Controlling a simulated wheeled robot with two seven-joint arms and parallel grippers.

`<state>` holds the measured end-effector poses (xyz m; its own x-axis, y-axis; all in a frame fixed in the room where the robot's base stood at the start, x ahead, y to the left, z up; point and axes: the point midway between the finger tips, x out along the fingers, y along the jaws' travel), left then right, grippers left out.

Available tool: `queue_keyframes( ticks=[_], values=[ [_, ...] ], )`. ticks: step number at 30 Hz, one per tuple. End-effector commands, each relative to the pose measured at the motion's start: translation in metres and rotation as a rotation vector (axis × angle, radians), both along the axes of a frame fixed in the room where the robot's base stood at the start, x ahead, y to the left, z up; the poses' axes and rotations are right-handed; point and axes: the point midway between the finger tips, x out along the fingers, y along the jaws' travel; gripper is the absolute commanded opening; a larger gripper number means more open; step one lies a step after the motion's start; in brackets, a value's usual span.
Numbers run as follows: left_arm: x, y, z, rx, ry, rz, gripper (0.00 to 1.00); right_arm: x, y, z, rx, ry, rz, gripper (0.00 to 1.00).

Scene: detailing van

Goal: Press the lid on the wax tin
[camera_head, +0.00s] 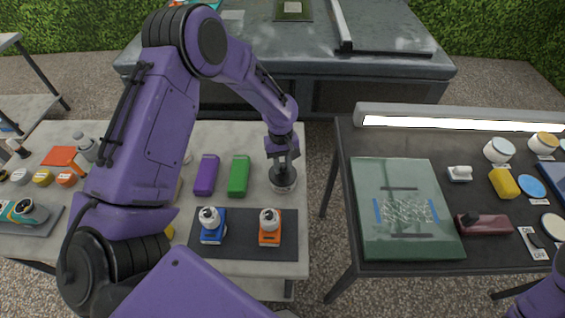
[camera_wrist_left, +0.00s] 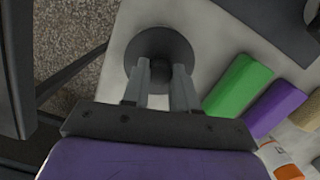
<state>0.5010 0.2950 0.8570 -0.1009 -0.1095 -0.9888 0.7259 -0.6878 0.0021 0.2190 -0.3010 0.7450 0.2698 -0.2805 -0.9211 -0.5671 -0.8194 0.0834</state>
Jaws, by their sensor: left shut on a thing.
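My left gripper (camera_head: 282,164) points down at the right end of the light left-hand table. It is shut on the knob of a round dark lid, which shows in the left wrist view (camera_wrist_left: 160,42) as a disc with the fingers on either side of its knob. In the head view, the round grey metallic rim (camera_head: 283,184) of the lid or tin shows right under the fingers. I cannot tell whether the lid sits flush on the wax tin, as the tin's body is mostly hidden. My right gripper is out of view.
A green block (camera_head: 238,176) and a purple block (camera_head: 205,175) lie left of the gripper. A blue bottle (camera_head: 213,232) and an orange bottle (camera_head: 270,232) stand on a dark mat (camera_head: 240,252) in front. A gap separates this table from the dark right-hand table (camera_head: 343,150).

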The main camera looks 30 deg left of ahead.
Motion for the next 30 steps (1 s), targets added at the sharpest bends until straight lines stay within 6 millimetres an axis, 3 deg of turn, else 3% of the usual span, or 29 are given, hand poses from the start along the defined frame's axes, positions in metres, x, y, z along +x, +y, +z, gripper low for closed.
queue_keyframes(
  ticks=[30],
  values=[
    [0.0003, -0.0006, 0.001, 0.0, -0.001, 0.001, 0.0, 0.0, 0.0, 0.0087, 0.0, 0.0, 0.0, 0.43]
  ],
)
